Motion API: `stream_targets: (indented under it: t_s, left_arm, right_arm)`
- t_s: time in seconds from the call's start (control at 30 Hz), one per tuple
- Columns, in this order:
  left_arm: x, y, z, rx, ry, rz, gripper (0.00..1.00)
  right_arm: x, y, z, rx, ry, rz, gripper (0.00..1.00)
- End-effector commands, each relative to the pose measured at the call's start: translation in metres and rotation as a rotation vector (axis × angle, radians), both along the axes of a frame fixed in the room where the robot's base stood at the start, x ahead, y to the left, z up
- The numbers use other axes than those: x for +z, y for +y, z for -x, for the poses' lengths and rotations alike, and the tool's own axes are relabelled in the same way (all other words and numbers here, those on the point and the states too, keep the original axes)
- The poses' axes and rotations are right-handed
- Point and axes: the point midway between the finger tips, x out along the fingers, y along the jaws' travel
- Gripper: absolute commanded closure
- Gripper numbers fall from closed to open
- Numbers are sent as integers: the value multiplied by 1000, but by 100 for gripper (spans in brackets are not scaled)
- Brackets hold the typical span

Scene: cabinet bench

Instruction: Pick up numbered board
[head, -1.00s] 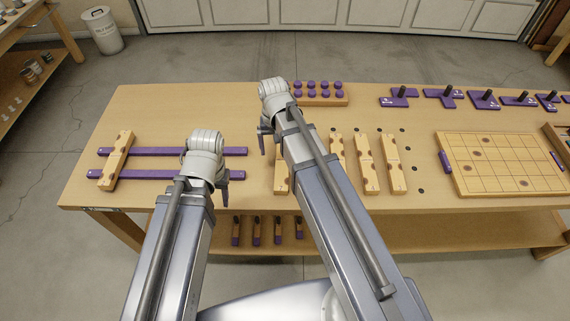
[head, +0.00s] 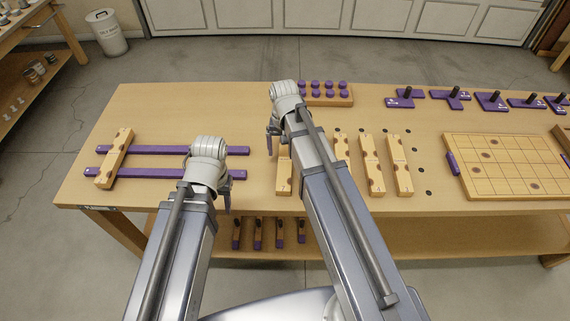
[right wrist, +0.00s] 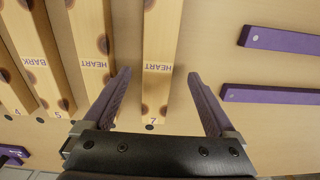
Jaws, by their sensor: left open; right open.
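Several wooden numbered boards lie on the bench. My right gripper (right wrist: 160,100) is open, with one finger on each side of this board's numbered end in that view. I cannot tell its height above the board. In the head view my right gripper (head: 272,145) is mostly hidden by its own wrist. More boards (head: 372,165) lie to its right. My left gripper (head: 228,198) is open and empty near the purple rails' right end.
Two purple rails (head: 160,173) lie at left with a wooden board (head: 114,158) across them. A block with purple knobs (head: 323,93) stands behind. A gridded board (head: 505,165) and purple pieces with black pegs (head: 447,97) are at right. Short pieces (head: 257,234) show below the front edge.

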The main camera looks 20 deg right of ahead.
Motion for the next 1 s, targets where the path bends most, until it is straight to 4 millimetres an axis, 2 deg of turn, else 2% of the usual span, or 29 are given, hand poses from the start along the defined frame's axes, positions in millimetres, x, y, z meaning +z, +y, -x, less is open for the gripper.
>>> stream_targets:
  t_s: [0.03, 0.3, 0.6, 1.0]
  left_arm:
    - [-11, 0, 0, 0, 0, 0, 50]
    - [-42, 0, 0, 0, 0, 0, 50]
    - [-42, 0, 0, 0, 0, 0, 50]
    - [-42, 0, 0, 0, 0, 0, 50]
  right_arm:
    - [-11, -1, 1, 0, 0, 0, 9]
    - [-42, -3, 1, 0, 0, 0, 9]
    - [-42, -3, 1, 0, 0, 0, 9]
    - [-42, -3, 1, 0, 0, 0, 54]
